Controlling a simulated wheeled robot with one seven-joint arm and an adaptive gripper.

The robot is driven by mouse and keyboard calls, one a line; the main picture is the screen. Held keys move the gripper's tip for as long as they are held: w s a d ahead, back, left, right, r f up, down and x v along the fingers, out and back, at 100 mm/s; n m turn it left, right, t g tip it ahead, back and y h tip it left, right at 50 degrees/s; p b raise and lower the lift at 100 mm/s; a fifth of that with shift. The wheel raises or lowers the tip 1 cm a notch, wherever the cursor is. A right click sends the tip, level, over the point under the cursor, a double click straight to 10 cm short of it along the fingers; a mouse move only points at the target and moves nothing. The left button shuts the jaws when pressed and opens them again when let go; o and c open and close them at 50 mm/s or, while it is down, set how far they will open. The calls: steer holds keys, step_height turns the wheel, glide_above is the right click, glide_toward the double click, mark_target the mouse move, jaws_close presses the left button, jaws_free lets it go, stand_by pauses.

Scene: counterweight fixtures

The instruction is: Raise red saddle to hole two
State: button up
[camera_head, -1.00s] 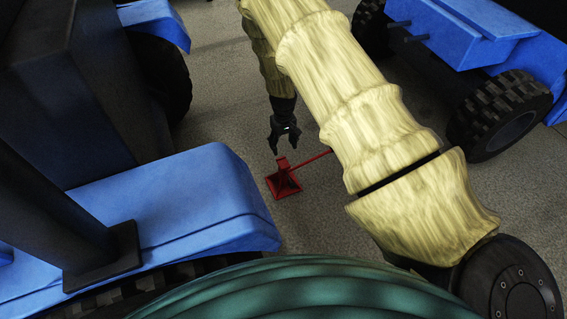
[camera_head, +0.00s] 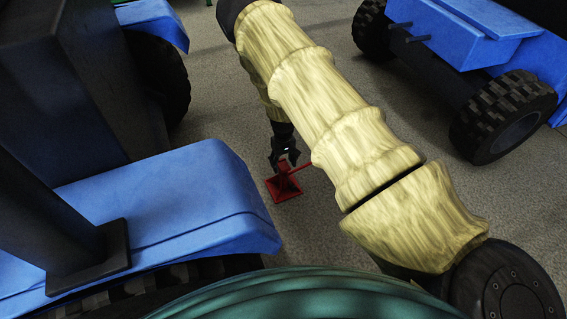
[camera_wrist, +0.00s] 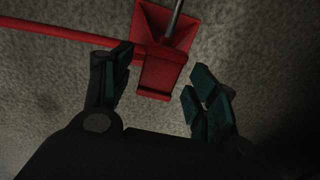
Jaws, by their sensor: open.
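The red saddle (camera_wrist: 160,78) is a blocky red piece in the wrist view. It sits at the top of a red stand with a square base (camera_head: 284,190) on the floor. A grey metal rod (camera_wrist: 174,18) shows beside it in the wrist view. A red bar (camera_wrist: 55,33) runs off to the left there. My gripper (camera_head: 284,160) is open, with its fingertips around the saddle's height in the head view. In the wrist view the saddle lies between the two open fingers (camera_wrist: 158,80), with a gap on the right side. No hole is clearly visible.
A blue vehicle (camera_head: 170,205) with black tyres stands close on the left. Another blue vehicle (camera_head: 440,35) stands at the upper right. A green ribbed surface (camera_head: 310,295) fills the bottom of the head view.

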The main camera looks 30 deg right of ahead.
jaws_close()
steer(key=shift+r+p, duration=1.65)
steer(key=shift+r, duration=0.15)
jaws_free()
step_height(320, 180, up, 12)
steer(key=shift+f, duration=0.1)
